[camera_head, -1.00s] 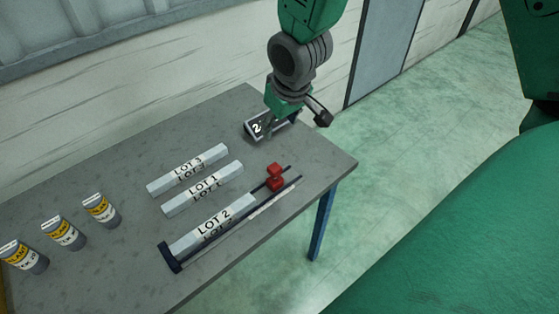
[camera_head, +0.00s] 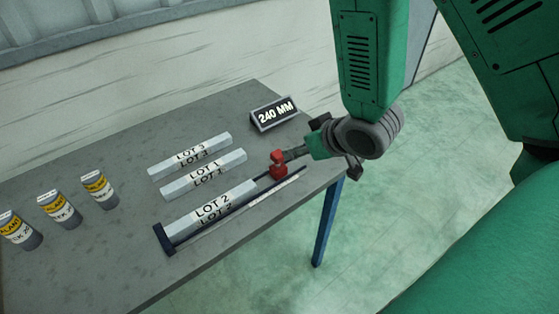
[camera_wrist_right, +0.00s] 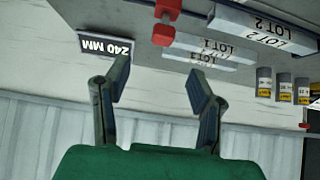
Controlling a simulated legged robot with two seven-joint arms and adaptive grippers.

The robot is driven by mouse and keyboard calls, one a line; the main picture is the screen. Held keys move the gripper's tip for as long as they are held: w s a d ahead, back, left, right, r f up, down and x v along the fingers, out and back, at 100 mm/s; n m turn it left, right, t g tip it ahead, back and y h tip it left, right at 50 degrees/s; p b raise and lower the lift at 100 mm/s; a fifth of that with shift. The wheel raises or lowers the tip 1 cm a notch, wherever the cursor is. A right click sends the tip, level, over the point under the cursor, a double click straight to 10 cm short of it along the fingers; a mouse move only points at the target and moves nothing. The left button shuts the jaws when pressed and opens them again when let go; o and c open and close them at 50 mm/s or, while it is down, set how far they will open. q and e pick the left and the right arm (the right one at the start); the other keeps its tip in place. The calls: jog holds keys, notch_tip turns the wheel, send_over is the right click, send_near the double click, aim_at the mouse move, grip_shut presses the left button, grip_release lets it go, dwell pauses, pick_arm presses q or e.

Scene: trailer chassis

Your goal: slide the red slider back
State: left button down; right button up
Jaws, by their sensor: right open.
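The red slider (camera_head: 278,164) sits on the dark rail (camera_head: 262,197) near its right end. It also shows in the right wrist view (camera_wrist_right: 165,24), beyond the fingertips. A grey bar marked LOT 2 (camera_head: 212,212) lies along the rail, its left end by the dark end stop (camera_head: 164,240). My right gripper (camera_head: 292,155) is just right of the slider in the head view; whether it touches cannot be told there. In the right wrist view its two fingers (camera_wrist_right: 160,90) are apart with nothing between them. My left gripper is not in view.
Bars marked LOT 1 (camera_head: 203,176) and LOT 3 (camera_head: 190,156) lie behind the rail. A sign reading 240 MM (camera_head: 275,114) stands at the back right. Several labelled cans (camera_head: 60,208) stand at the left. The table's front edge runs close to the rail.

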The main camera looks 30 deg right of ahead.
aim_at(277, 154)
jog(key=x, duration=0.4)
jog(key=a+x, duration=0.1)
jog(key=x, duration=0.2)
jog(key=shift+w+p, duration=0.1)
jog(key=shift+p, duration=0.2)
jog(key=shift+w+d+f, duration=0.2)
jog(key=shift+w+f, duration=0.35)
jog(key=shift+f, duration=0.05)
jog(key=shift+w+d+f, duration=0.15)
jog(key=shift+w+f, duration=0.45)
jog(key=shift+f, duration=0.05)
jog(key=shift+w+d+f, duration=0.15)
jog(key=shift+w+f, duration=0.1)
jog(key=shift+f, duration=0.05)
jog(key=shift+a+r, duration=0.1)
jog(key=shift+a, duration=0.3)
jog(key=shift+c, duration=0.8)
jog(key=shift+a, duration=0.15)
grip_shut()
jog(key=d, duration=0.5)
jog(key=shift+w+d+p, duration=0.1)
jog(key=shift+w+p, duration=0.05)
jog(key=shift+p, duration=0.25)
jog(key=shift+o, duration=0.8)
grip_release()
